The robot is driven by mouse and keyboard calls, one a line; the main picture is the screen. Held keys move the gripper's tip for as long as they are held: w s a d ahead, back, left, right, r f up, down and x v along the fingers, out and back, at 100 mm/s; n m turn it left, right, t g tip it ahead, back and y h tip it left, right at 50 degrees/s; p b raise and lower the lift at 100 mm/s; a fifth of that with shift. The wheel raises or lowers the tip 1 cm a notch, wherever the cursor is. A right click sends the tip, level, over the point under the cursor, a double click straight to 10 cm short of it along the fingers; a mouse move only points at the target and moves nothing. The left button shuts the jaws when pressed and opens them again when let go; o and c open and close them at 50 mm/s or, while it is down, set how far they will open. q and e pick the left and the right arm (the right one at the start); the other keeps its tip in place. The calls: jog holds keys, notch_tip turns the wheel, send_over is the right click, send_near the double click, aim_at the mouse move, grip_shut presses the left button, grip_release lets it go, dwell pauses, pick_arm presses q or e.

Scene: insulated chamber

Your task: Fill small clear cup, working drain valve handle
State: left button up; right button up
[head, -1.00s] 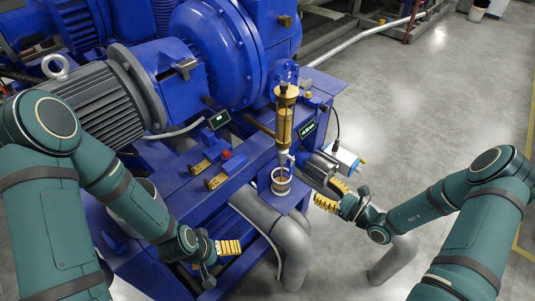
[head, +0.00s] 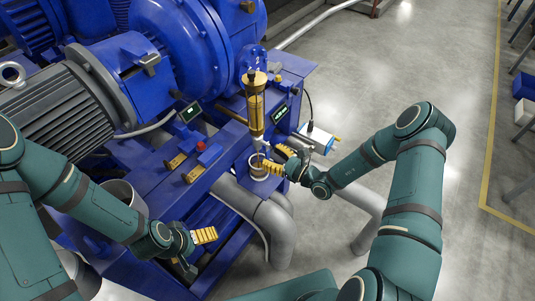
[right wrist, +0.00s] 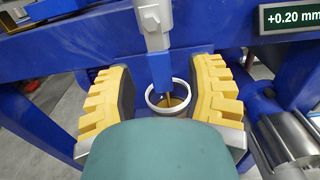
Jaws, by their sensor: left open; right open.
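The small clear cup (head: 259,172) stands upright under the brass-capped oil glass (head: 256,110). In the right wrist view the cup's pale rim (right wrist: 150,98) shows between my fingers, with an amber-brown tint inside. My right gripper (head: 268,159) is open, its yellow padded fingers either side of the cup; I cannot tell whether they touch it. A grey valve body (right wrist: 154,25) with a blue part (right wrist: 161,72) below hangs over the cup; this blue part may be the drain valve handle. My left gripper (head: 194,246) is open and empty, low at the left.
Blue pump housing and a grey motor (head: 75,105) fill the left. A digital readout (head: 280,114) sits beside the oil glass; the wrist view reads +0.20 mm. Grey pipes (head: 265,215) run below the cup. A grey bucket (head: 122,193) stands at left.

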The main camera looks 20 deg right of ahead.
jog(key=shift+x, duration=1.05)
grip_shut()
